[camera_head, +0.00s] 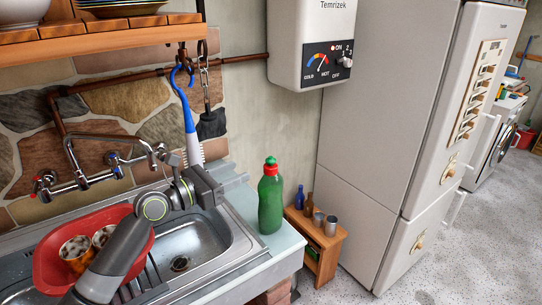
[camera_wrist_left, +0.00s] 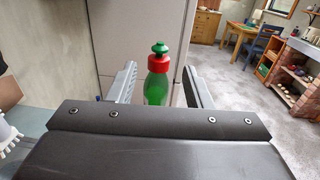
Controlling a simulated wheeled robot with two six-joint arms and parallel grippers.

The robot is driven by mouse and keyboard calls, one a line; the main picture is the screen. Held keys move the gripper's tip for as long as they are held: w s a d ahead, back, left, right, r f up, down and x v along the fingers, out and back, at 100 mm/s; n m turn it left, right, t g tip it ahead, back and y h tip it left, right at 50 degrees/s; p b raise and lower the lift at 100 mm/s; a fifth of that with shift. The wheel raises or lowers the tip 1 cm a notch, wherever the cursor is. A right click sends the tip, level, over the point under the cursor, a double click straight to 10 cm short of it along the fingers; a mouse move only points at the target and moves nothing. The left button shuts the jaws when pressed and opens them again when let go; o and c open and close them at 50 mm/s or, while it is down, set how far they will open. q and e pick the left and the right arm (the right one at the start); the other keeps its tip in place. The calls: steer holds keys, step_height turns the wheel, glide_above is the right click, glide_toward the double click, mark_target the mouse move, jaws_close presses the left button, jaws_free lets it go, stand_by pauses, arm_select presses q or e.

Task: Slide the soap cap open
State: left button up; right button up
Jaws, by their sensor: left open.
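The soap bottle (camera_head: 270,208) is green and stands upright on the counter to the right of the sink. Its cap (camera_head: 270,168) has a red collar and a green top. My left gripper (camera_head: 236,181) is to the left of the bottle, above the sink's right side, and points toward it. In the left wrist view the gripper (camera_wrist_left: 160,88) is open, and the bottle (camera_wrist_left: 156,90) with its cap (camera_wrist_left: 159,62) appears between the two fingers, a little beyond them. The bottle's lower part is hidden there by the gripper body. My right gripper is not in view.
A red basin (camera_head: 52,262) with patterned cups sits at the sink's left. A blue-handled brush (camera_head: 188,118) hangs behind the gripper. A small wooden shelf (camera_head: 328,257) with bottles and cups stands right of the counter, beside the white fridge (camera_head: 375,110).

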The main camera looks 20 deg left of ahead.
mark_target(269, 158)
arm_select(q)
steer(key=p+x, duration=0.1)
steer(key=x, duration=1.1)
steer(key=shift+s, duration=0.1)
jaws_close()
